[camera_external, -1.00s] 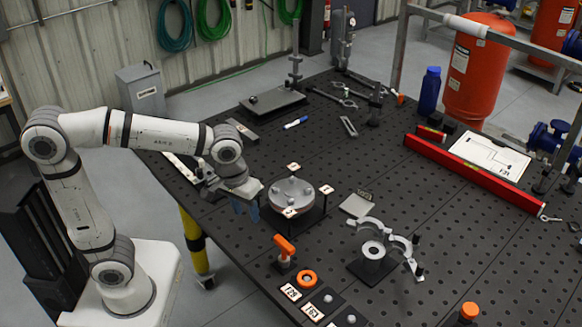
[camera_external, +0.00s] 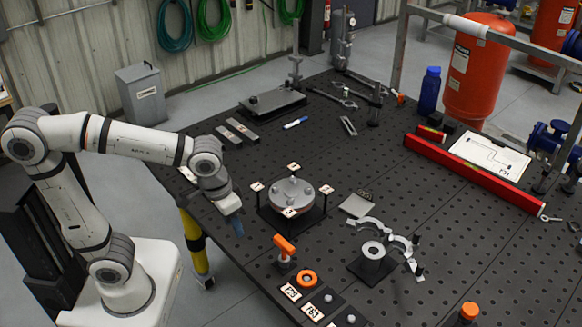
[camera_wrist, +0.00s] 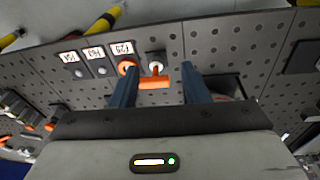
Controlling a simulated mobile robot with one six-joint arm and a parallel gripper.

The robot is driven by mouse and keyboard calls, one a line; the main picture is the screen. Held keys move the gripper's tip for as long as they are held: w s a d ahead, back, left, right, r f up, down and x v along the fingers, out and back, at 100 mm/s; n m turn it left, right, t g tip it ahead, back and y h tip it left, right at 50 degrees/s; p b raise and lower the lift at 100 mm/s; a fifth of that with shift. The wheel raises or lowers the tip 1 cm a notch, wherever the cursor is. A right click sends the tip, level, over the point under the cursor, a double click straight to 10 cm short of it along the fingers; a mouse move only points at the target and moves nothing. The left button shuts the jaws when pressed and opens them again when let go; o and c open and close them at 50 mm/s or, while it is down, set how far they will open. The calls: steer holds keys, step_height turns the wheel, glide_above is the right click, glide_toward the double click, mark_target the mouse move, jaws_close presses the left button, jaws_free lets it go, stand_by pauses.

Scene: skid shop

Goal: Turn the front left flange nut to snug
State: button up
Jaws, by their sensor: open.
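The round grey flange (camera_external: 292,193) sits on a dark stand on the black perforated table, with several nuts and bolts on its top face. Small white label cards stand around it. The nuts (camera_external: 291,179) are too small to tell how tight any one is. My gripper (camera_external: 237,227) is left of the flange, over the table's front left edge, apart from it and empty. In the wrist view its two blue fingers (camera_wrist: 153,88) are spread wide. Part of the flange shows dimly behind the right finger there.
An orange-handled tool (camera_external: 284,248) stands near an orange ring (camera_external: 306,278) and labelled plates (camera_external: 312,312) at the front edge. A ring stand (camera_external: 372,262) with curved silver pieces is to the right. A red level (camera_external: 472,174) lies farther right.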

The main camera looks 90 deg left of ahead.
steer(key=w+a+m+g, duration=0.1)
steer(key=w+a, duration=0.2)
steer(key=a, duration=0.3)
steer(key=w+a+m, duration=0.1)
steer(key=w+a, duration=0.3)
steer(key=a, duration=0.3)
steer(key=m+g+p, duration=0.1)
steer(key=m, duration=0.2)
glide_above(275, 188)
step_height(275, 188, down, 3)
steer(key=shift+a+r, duration=0.1)
steer(key=shift+a+f, duration=0.1)
steer(key=shift+f, duration=0.15)
step_height(275, 188, down, 7)
steer(key=shift+f+p, duration=0.15)
steer(key=shift+p, duration=0.25)
jaws_close()
